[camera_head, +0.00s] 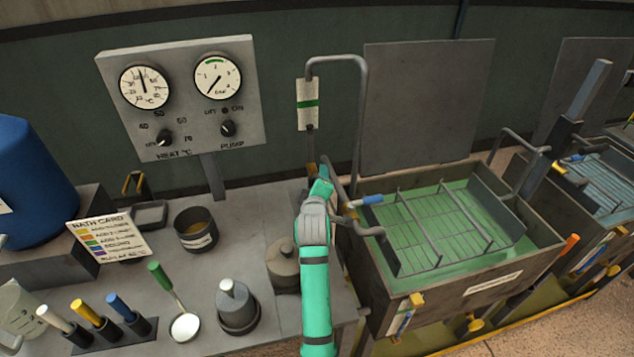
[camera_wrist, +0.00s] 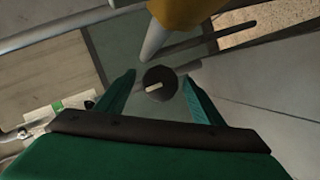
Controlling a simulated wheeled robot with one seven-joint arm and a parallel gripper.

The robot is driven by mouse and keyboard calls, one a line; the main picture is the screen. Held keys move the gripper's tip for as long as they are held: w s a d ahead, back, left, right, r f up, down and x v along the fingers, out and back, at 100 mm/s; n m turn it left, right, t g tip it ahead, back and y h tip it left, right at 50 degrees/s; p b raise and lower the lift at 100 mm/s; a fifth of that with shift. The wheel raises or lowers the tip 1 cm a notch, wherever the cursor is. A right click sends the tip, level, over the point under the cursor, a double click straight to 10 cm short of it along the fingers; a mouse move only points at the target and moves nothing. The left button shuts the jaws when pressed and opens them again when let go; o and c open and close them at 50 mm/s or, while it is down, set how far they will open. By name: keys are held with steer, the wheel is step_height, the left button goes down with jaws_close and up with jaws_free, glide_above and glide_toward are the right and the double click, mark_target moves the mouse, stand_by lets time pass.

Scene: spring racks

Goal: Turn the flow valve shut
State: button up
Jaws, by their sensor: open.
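My gripper (camera_head: 321,183) is at the pipework between the bench and the green-filled tank, just below a gauge tube with a green band (camera_head: 307,104). In the wrist view my gripper (camera_wrist: 158,88) is open, with one teal finger on each side of a round dark knob (camera_wrist: 160,83) bearing a pale pointer mark. The knob looks like the flow valve. A gap shows between the knob and each finger; how deep the fingers reach is unclear. In the head view my gripper and arm hide the knob.
A yellow part with a pale rod (camera_wrist: 185,12) is close above the knob in the wrist view. A bent grey pipe (camera_head: 362,100) rises beside the gauge tube. The tank (camera_head: 510,275) stands right; a lidded pot (camera_head: 283,264) stands left of my arm.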

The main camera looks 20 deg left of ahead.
steer(key=v, duration=1)
